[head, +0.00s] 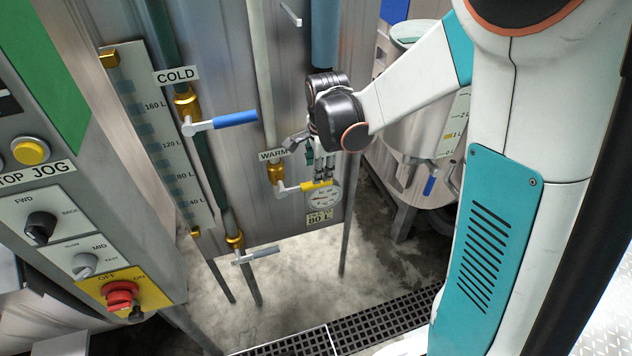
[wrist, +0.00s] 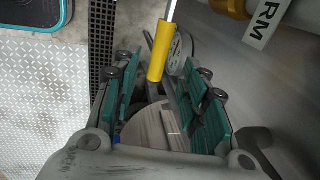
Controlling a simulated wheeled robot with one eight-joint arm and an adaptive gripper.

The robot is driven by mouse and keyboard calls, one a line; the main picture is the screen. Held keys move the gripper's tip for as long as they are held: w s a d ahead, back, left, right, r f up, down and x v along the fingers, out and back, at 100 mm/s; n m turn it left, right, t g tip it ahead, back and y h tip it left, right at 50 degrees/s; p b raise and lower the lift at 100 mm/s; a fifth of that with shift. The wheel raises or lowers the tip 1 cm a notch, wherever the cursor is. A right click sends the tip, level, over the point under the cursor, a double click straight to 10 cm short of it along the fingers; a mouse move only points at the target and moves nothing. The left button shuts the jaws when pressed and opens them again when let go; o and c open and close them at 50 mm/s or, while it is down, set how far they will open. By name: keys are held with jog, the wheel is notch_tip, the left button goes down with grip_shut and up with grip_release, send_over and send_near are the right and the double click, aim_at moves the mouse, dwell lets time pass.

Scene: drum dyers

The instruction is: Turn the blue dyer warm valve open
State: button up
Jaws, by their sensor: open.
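The warm valve has a brass body (head: 276,172) on a pale vertical pipe, under a WARM label (head: 272,155). Its lever with a yellow grip (head: 317,186) points right, across the pipe. My gripper (head: 321,172) is just above the yellow grip, fingers pointing down. In the wrist view, the yellow grip (wrist: 157,55) lies between the two teal-padded fingers of my gripper (wrist: 158,78), near their tips. The fingers are apart, with space on both sides of the grip. Contact cannot be made out. Part of the label (wrist: 264,22) shows at upper right.
A round gauge (head: 324,200) sits right behind the yellow grip. The COLD valve's blue lever (head: 235,119) and a lower grey lever (head: 263,252) stick out at left. A control panel (head: 90,265) stands at near left. The floor has a drain grate (head: 380,320).

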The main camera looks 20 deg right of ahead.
aim_at(310, 185)
jog(key=f+b, duration=0.1)
jog(key=f, duration=0.2)
jog(key=w+f+b, duration=0.1)
jog(key=f, duration=0.2)
jog(key=shift+w+f, duration=0.15)
jog(key=shift+f, duration=0.2)
grip_shut()
